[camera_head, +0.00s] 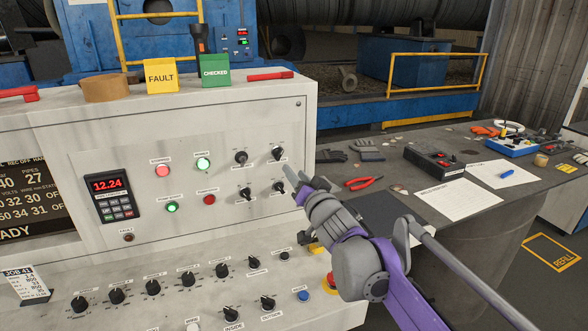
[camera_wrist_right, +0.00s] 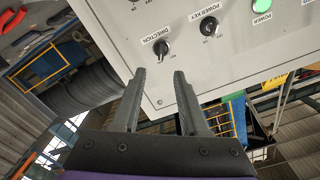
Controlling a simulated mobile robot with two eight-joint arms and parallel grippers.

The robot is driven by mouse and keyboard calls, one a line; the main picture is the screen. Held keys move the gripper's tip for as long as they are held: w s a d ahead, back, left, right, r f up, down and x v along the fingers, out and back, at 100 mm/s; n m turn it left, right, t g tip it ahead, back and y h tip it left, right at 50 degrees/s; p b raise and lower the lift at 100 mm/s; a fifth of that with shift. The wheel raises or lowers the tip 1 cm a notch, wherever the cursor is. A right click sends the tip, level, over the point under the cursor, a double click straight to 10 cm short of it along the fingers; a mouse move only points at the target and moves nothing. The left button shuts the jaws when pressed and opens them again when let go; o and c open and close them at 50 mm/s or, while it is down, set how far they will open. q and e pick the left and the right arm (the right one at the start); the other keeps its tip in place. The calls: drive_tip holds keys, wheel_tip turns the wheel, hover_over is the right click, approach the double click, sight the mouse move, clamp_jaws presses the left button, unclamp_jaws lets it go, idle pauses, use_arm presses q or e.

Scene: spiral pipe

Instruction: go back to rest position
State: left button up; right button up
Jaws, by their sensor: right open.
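My right gripper (camera_head: 289,176) is in front of the right end of the grey control panel (camera_head: 130,140), close to its knobs. In the right wrist view its two fingers (camera_wrist_right: 159,80) are apart with nothing between them. Beyond the fingertips is the black DIRECTION knob (camera_wrist_right: 161,47), which also shows in the head view (camera_head: 278,154). The POWER KEY knob (camera_wrist_right: 209,26) is beside it. I see no contact between the fingers and a knob, but the exact gap is hard to tell. My left gripper is not in view.
The sloped lower console carries a row of knobs (camera_head: 187,278) and a red button (camera_head: 331,281) beside my right arm. A yellow FAULT block (camera_head: 161,77) stands on the panel top.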

drive_tip(key=s+d+f+g+h+p, duration=0.35)
drive_tip(key=s+d, duration=0.25)
drive_tip(key=s, duration=0.3)
drive_tip(key=s+d+f+g+h+p, duration=0.25)
drive_tip(key=s+d+f, duration=0.25)
drive_tip(key=s+d, duration=0.25)
drive_tip(key=s+f+n+g+p, duration=0.1)
drive_tip(key=s+f+g+p, duration=0.1)
drive_tip(key=s+f, duration=0.4)
drive_tip(key=s+f+n+g+p, duration=0.1)
drive_tip(key=s+f, duration=0.5)
drive_tip(key=s, duration=1)
drive_tip(key=g+p, duration=0.1)
drive_tip(key=g, duration=0.1)
drive_tip(key=shift+s+d+f+n+g, duration=0.15)
drive_tip(key=shift+s+f+n+g, duration=0.15)
drive_tip(key=shift+s+g, duration=0.1)
drive_tip(key=shift+r, duration=0.1)
